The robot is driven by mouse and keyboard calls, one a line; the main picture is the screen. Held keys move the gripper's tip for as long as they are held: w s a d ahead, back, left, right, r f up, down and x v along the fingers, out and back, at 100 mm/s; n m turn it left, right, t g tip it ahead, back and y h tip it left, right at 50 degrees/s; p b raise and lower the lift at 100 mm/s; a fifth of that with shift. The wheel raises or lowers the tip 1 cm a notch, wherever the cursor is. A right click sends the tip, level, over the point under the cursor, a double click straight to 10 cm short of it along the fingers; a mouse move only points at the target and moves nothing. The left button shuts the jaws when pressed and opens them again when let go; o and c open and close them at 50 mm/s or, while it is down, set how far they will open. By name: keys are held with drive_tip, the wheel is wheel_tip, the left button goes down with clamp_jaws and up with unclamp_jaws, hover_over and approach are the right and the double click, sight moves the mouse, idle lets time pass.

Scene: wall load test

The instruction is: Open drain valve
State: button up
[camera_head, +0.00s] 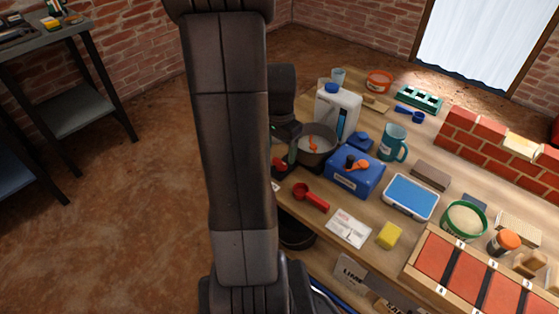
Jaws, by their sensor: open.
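My gripper (284,158) shows only in part at the bench's left edge, beside a grey bowl; my arm hides some of it. It is open, and I see nothing held in it. A small red part (280,164) shows close by the gripper; I cannot tell whether they touch. A blue box (355,180) to the right has an orange handle-like piece (358,165) and a black knob on top. A small orange piece (313,145) shows in the grey bowl (318,158). I cannot tell which of these is the drain valve.
The wooden bench is crowded: a white jug (338,108), a teal pitcher (392,142), a red scoop (311,198), a yellow sponge (389,235) and a green-rimmed tub (464,220). A brick wall piece (480,140) stands at the right. Open floor lies left.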

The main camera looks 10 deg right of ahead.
sight(280, 161)
drive_tip(key=shift+f+b, duration=0.4)
drive_tip(key=shift+f, duration=1.55)
drive_tip(key=c, duration=1)
